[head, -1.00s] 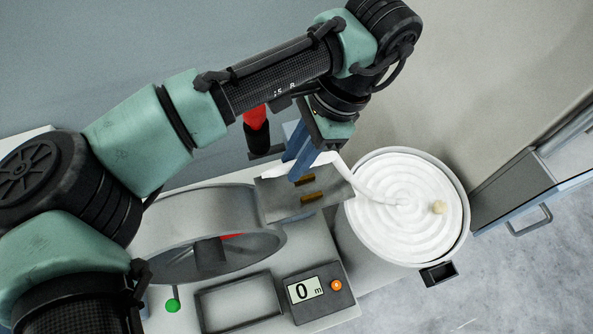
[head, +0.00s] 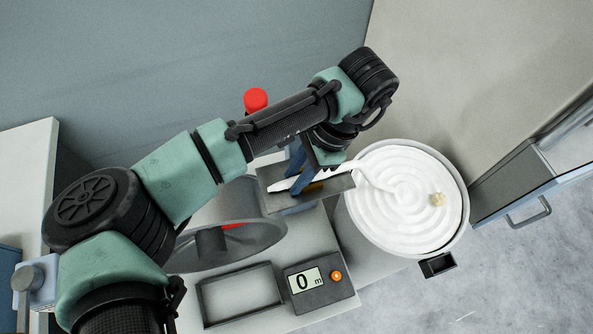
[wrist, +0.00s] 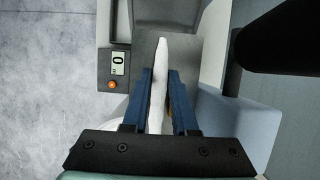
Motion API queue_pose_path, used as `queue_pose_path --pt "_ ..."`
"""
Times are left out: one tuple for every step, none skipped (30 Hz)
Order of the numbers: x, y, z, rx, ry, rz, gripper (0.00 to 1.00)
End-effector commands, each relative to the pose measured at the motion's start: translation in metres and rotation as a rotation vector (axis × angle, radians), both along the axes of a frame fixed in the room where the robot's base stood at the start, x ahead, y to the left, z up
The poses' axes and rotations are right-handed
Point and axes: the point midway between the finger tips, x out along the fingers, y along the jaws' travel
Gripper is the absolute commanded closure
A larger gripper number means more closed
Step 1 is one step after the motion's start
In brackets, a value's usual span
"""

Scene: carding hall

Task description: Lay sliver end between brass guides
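The white sliver end (head: 280,186) lies at the steel guide plate (head: 282,206), its tail running right to the coiled sliver in the round can (head: 464,190). A brass guide (head: 313,188) shows on the plate beside the fingers; the other is hidden. My gripper (head: 297,181) points down at the plate, its blue fingers close on either side of the sliver. In the wrist view the sliver (wrist: 158,75) fills most of the gap between my fingertips (wrist: 160,72), and its tip sticks out beyond them. Whether it touches the plate is unclear.
A grey drum (head: 255,228) stands left of the plate. A counter reading 0 m (head: 318,299) with an orange button and an empty rectangular frame (head: 240,318) are in front. A red-topped post (head: 256,100) rises behind my arm.

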Motion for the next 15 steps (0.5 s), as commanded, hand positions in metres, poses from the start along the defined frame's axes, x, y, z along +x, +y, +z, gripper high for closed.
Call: queue_pose_path --pt "0.0 0.0001 -0.0002 0.0 0.0 0.0 0.65" --pt "-0.0001 0.0 -0.0002 0.0 0.001 0.0 0.6" --pt "-0.0001 0.0 -0.0002 0.0 0.001 0.0 0.52" --pt "-0.0002 0.0 -0.0002 0.0 0.001 0.0 0.47" --pt "-0.0002 0.0 -0.0002 0.0 0.001 0.0 0.44" --pt "-0.0002 0.0 -0.0002 0.0 0.001 0.0 0.44" --pt "-0.0002 0.0001 -0.0001 0.0 0.001 0.0 0.44" --pt "-0.0002 0.0001 -0.0001 0.0 0.001 0.0 0.44" --pt "-0.0002 0.0001 -0.0001 0.0 0.001 0.0 0.44" --pt "-0.0002 0.0001 -0.0001 0.0 0.001 0.0 0.44" --pt "-0.0002 0.0001 -0.0001 0.0 0.001 0.0 0.44" --pt "-0.0002 0.0001 0.0006 0.0 0.001 0.0 0.44" --pt "-0.0002 0.0001 0.0017 0.0 0.001 0.0 0.44" --pt "-0.0001 0.0002 0.0034 0.0 0.0 0.0 0.44" --pt "0.0004 -0.001 0.0051 0.0 0.0 0.0 0.44"
